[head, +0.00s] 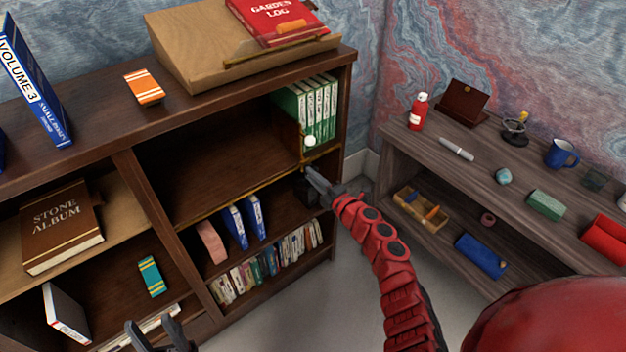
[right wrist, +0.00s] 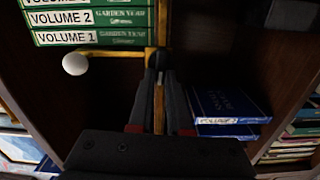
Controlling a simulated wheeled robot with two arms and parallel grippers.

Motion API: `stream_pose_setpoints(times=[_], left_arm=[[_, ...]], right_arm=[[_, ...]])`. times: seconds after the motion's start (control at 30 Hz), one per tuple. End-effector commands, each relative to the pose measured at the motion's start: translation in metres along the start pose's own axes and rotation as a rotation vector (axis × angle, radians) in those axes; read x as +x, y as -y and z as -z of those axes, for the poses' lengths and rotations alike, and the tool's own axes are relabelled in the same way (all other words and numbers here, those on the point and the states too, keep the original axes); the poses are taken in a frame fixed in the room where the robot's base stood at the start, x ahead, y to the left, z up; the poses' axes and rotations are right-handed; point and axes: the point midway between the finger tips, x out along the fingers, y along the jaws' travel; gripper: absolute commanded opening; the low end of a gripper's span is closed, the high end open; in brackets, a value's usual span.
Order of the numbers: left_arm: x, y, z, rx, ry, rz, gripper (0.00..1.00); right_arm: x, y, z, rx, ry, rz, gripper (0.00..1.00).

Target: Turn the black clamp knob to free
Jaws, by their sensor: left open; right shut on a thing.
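A brass rail (head: 240,195) runs along the front edge of the open shelf. A brass upright with a white ball (head: 310,141) stands at its right end, beside green volumes; the ball also shows in the right wrist view (right wrist: 75,64). My right gripper (head: 312,178) is at the rail just below this upright. In the right wrist view its fingertips (right wrist: 158,68) are shut on the small black clamp knob (right wrist: 158,57), which they mostly hide. How far the knob is turned cannot be seen. My left gripper (head: 155,333) is open and empty at the bottom edge.
Green volumes (head: 312,108) stand upright right beside the brass upright. A side desk (head: 480,170) stands at right. The shelf left of the upright is empty.

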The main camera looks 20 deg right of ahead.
Motion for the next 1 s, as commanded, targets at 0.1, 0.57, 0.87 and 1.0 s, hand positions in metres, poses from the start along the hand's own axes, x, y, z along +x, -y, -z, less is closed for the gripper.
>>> stream_pose_setpoints(times=[0.1, 0.57, 0.87, 1.0], left_arm=[[-0.0008, 0.0, -0.0001, 0.0, 0.0, 0.0, 0.5], [-0.0006, 0.0, -0.0001, 0.0, 0.0, 0.0, 0.5], [-0.0006, 0.0, -0.0001, 0.0, 0.0, 0.0, 0.5], [-0.0003, 0.0, -0.0001, 0.0, 0.0, 0.0, 0.5]], right_arm=[[-0.0006, 0.0013, -0.001, -0.005, 0.003, 0.002, 0.0], [-0.0004, 0.0006, -0.0007, -0.005, 0.002, 0.001, 0.45], [-0.0008, 0.0003, -0.0004, -0.005, 0.001, 0.0, 0.46], [-0.0091, 0.0, -0.0009, -0.008, 0.001, 0.0, 0.46]])
